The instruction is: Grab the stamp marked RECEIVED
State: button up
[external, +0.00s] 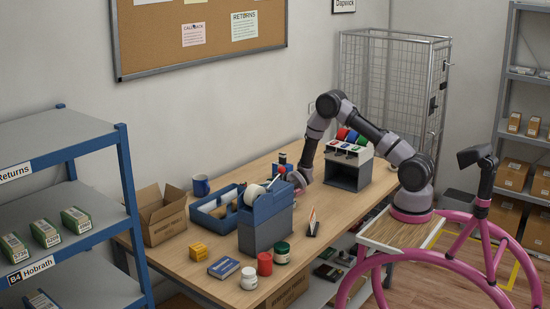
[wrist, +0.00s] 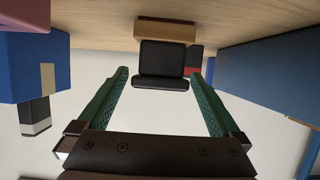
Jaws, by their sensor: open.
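No lettering reading RECEIVED is legible, so I cannot tell which thing is the stamp so marked. In the wrist view, a black block with a tan part (wrist: 163,64) stands against the table, between the tips of my gripper (wrist: 166,72). My gripper's green fingers are spread on either side of it, with gaps visible. A dark thing with a red band (wrist: 194,70) is partly hidden behind it. In the external view, my gripper (external: 293,180) is low over the table beside the blue-grey tape dispenser, near a red knob (external: 282,169); its fingers are mostly hidden.
The blue-grey dispenser (external: 266,228) and a blue tray (external: 213,212) stand close by. A grey rack with coloured items (external: 348,172) stands to the right. Blue surfaces flank my gripper at left (wrist: 20,70) and right (wrist: 270,80).

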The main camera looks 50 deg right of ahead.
jog(key=c, duration=1.3)
